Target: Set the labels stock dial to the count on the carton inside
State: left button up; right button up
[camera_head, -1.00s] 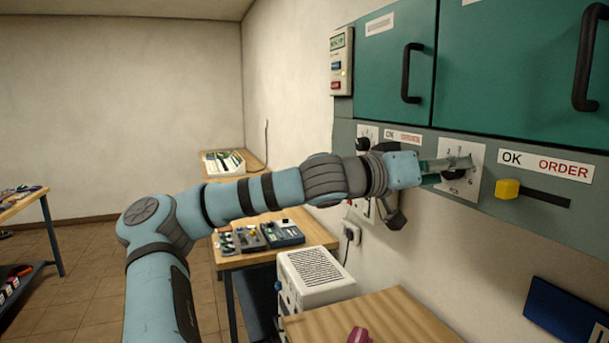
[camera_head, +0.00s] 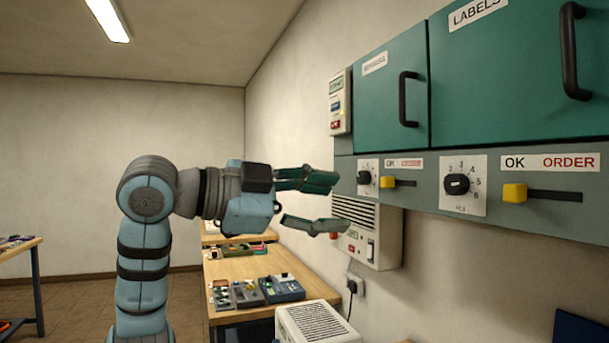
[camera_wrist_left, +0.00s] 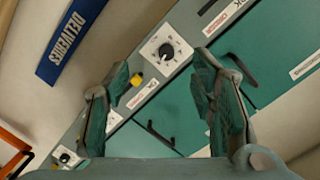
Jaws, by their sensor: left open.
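The labels stock dial (camera_head: 457,184) is a black knob on a white numbered plate, on the grey strip below the green cabinet door marked LABELS (camera_head: 505,65). I cannot tell its exact setting. That door is shut, so the carton inside is hidden. My left gripper (camera_head: 325,202) is open and empty, well left of the dial and apart from it. In the left wrist view the dial (camera_wrist_left: 166,50) shows beyond and between the spread fingers (camera_wrist_left: 160,80). My right gripper is not in view.
A second dial (camera_head: 364,178) and two yellow sliders (camera_head: 388,182) (camera_head: 515,193) share the strip. Black door handles (camera_head: 408,99) (camera_head: 571,50) stick out above. A white wall box (camera_head: 368,233) hangs below the strip, near my gripper. A bench (camera_head: 235,272) with devices stands below.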

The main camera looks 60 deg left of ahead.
pick_arm(q)
jog(key=s+r+t, duration=0.1)
jog(key=r, duration=0.1)
jog(key=s+d+r+t+h, duration=0.1)
jog(key=s, duration=0.1)
jog(key=shift+s+d+r+m, duration=0.15)
jog(key=shift+s+r+m, duration=0.15)
jog(key=shift+r+m, duration=0.1)
